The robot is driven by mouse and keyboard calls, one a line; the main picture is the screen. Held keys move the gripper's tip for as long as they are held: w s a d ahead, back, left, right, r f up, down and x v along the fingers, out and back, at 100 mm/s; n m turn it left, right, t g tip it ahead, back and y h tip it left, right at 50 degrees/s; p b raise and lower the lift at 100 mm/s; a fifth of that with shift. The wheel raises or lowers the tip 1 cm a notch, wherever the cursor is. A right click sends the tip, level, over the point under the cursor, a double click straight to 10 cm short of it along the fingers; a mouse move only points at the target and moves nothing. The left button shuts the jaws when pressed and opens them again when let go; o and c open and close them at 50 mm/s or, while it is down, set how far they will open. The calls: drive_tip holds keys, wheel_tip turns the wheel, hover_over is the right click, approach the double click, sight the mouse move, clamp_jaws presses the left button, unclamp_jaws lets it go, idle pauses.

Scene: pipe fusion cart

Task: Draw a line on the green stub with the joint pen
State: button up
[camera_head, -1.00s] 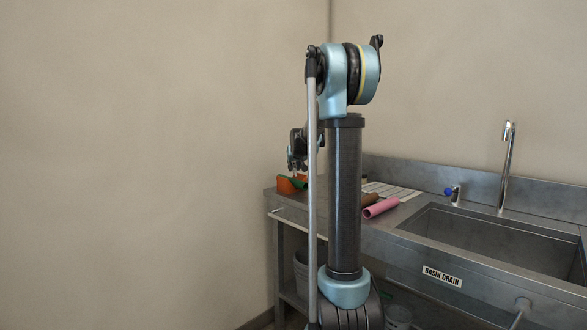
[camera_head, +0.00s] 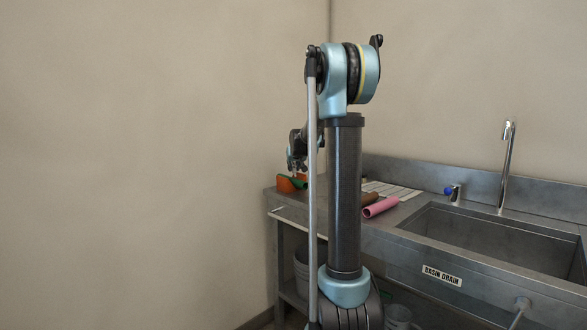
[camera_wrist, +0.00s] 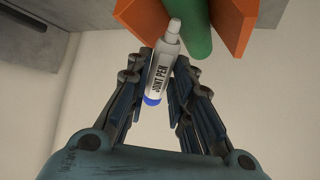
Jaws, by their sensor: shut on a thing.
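The joint pen (camera_wrist: 161,72) shows in the wrist view, white with dark lettering and a blue end. My gripper (camera_wrist: 162,68) is shut on it, with the pen between its two fingers and its pale tip pointing toward the stub. The green stub (camera_wrist: 196,28) lies just beyond the tip, between orange sides of a holder (camera_wrist: 234,25). I cannot tell whether the tip touches the stub. In the head view, the green stub (camera_head: 299,183) and orange holder (camera_head: 285,184) sit at the left end of the counter, right below my gripper (camera_head: 297,169); the pen is too small to make out there.
A pink pipe (camera_head: 380,207) and a brown pipe (camera_head: 369,198) lie on the metal counter behind my arm, near a ribbed light mat (camera_head: 392,189). A sink basin (camera_head: 490,237) with a tall faucet (camera_head: 506,165) is at right. A bucket (camera_head: 301,270) stands below.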

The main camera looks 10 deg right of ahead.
drive_tip(key=shift+f, duration=0.4)
idle(0.9)
drive_tip(key=shift+w+a, duration=0.6)
drive_tip(key=shift+w, duration=0.4)
drive_tip(key=shift+w+a, duration=0.65)
drive_tip(key=shift+w, duration=0.4)
drive_tip(key=shift+w+a, duration=0.6)
drive_tip(key=shift+w, duration=0.4)
idle(1.8)
drive_tip(key=shift+r, duration=0.1)
wheel_tip(320, 180, up, 7)
drive_tip(key=shift+a, duration=0.15)
idle(0.9)
drive_tip(key=shift+s, duration=0.1)
